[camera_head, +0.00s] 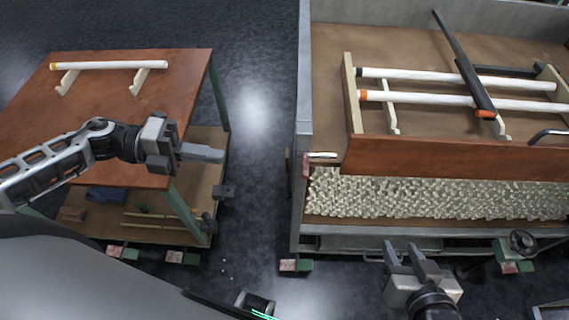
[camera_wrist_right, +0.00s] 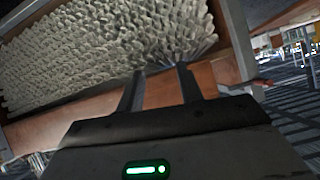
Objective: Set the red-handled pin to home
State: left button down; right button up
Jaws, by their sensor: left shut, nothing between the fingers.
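A small pin with a reddish handle (camera_head: 306,166) is at the left end of the cart's wooden front board in the head view. A short pale rod (camera_head: 322,155) is beside it; I cannot tell whether it is part of the pin. My left gripper (camera_head: 218,155) is shut and empty, above the gap between the table and the cart, left of the pin. My right gripper (camera_head: 403,248) is in front of the cart, right of and nearer than the pin. Its two fingers stand apart with nothing between them, also in the right wrist view (camera_wrist_right: 160,75).
The cart (camera_head: 412,156) carries white tubes (camera_head: 420,75) on pale supports and a dark bar (camera_head: 465,62) with an orange end. A pebbly pale panel (camera_head: 430,198) lies below its board. A wooden table (camera_head: 105,110) at left holds one white tube (camera_head: 108,65). Floor between them is free.

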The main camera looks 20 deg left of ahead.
pick_arm(q)
jog(key=p+x, duration=0.1)
jog(key=x, duration=1.3)
jog(key=shift+p, duration=0.3)
jog(key=shift+f, duration=0.1)
jog(key=x, duration=0.1)
jog(key=p+x, duration=0.1)
jog(key=x, duration=0.2)
jog(key=shift+d+r, duration=0.2)
jog(key=shift+r, duration=0.35)
jog(key=shift+w+d+f, duration=0.1)
jog(key=shift+d, duration=0.3)
